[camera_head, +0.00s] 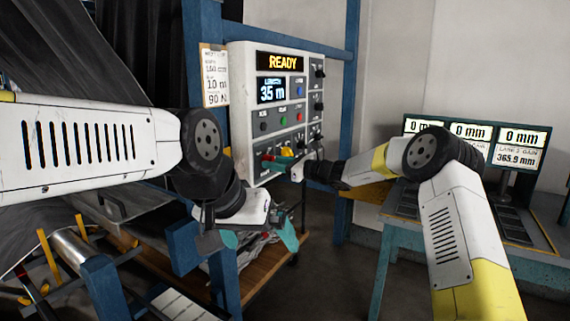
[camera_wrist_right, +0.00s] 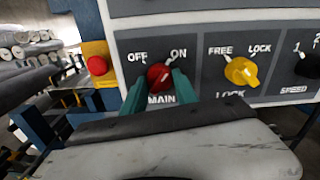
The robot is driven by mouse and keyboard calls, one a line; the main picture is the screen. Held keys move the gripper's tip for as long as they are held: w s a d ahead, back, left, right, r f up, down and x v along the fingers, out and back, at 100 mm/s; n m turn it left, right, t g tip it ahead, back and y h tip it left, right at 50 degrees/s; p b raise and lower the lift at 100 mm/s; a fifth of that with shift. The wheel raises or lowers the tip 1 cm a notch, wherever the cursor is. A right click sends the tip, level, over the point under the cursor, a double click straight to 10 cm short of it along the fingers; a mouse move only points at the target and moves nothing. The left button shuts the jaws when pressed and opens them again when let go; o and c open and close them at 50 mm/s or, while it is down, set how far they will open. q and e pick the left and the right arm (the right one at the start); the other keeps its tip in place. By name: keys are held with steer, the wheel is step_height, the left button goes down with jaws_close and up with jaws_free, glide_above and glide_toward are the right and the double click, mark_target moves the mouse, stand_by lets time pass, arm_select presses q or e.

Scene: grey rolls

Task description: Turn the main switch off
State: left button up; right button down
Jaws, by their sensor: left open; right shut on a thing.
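The red main switch (camera_wrist_right: 159,76) sits on the control panel under the labels OFF and ON, with MAIN written below it. My right gripper (camera_wrist_right: 158,90) has its two teal fingers around the red knob and is shut on it. The knob's pointer direction is hard to tell between the fingers. In the head view my right gripper (camera_head: 280,163) reaches the lower left part of the panel (camera_head: 240,110). The panel's display reads READY and 35 m. My left gripper (camera_head: 258,237) is open and empty, low in front of the blue frame and wooden shelf.
A yellow LOCK knob (camera_wrist_right: 241,71) stands right of the main switch, and a black SPEED knob (camera_wrist_right: 307,65) is further right. A red button on a yellow box (camera_wrist_right: 97,65) is at the left. A desk with screens (camera_head: 470,135) stands at the right.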

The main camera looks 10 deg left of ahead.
steer(key=shift+w+n, duration=0.1)
steer(key=shift+n, duration=7.9)
steer(key=c, duration=1)
jaws_free()
steer(key=shift+o, duration=0.2)
steer(key=shift+d, duration=0.1)
steer(key=v, duration=0.7)
steer(key=shift+d, duration=0.3)
